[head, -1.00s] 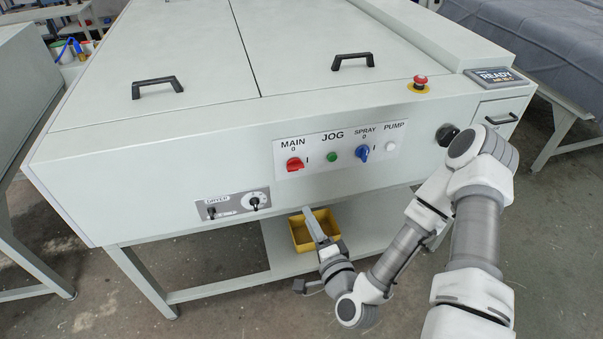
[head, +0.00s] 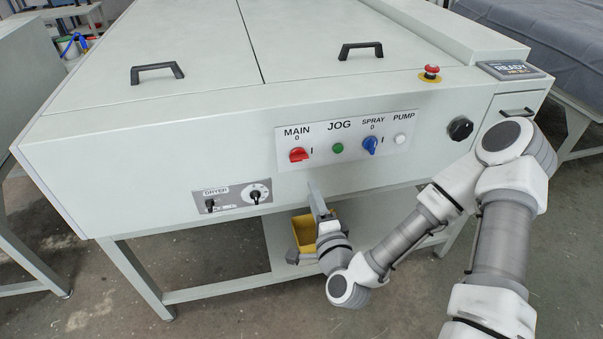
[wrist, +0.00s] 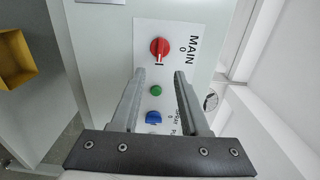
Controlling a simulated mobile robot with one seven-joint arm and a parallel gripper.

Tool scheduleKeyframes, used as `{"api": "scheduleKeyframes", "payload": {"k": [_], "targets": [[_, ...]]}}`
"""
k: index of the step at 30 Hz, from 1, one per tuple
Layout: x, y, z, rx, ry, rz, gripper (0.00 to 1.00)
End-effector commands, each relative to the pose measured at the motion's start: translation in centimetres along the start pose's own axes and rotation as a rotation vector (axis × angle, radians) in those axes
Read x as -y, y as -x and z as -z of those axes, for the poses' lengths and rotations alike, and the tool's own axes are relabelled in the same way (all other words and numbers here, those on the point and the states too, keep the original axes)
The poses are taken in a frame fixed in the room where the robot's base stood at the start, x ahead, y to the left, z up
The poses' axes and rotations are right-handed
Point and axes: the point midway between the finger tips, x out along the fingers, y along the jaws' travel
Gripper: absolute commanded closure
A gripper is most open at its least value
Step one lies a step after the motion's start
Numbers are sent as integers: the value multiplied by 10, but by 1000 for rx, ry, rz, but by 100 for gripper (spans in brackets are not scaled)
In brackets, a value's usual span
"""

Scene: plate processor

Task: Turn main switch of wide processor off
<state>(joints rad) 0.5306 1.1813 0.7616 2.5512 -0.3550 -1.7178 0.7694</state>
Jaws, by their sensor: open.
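The wide processor (head: 120,150) is a large white machine with a front control panel (head: 320,158). Its red main switch (head: 299,155) is at the panel's left, under the label MAIN with 0 above and I at the right; its handle looks turned toward I. In the wrist view the red switch (wrist: 159,47) is ahead, just beyond the fingertips. My gripper (head: 317,192) is below the panel in the head view, pointing up toward the switch and apart from it. In the wrist view my gripper (wrist: 160,75) is open and empty, fingers on either side of the line to the switch.
Right of the switch are the green jog button (head: 338,149), blue spray switch (head: 370,144) and white pump button (head: 399,139). The dryer panel (head: 231,197) is lower left. A red emergency button (head: 431,72) is on top. A yellow bin (head: 304,235) sits below.

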Motion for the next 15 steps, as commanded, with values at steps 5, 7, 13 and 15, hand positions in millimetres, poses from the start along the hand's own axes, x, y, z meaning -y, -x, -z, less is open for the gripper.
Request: {"api": "scheduleKeyframes", "payload": {"k": [5,7,13,15], "targets": [[-5,-17,1,-1,3,4,55],[-5,-24,0,-1,2,4,55],[1,-58,0,-1,0,3,55],[1,-72,0,-1,0,2,55]]}}
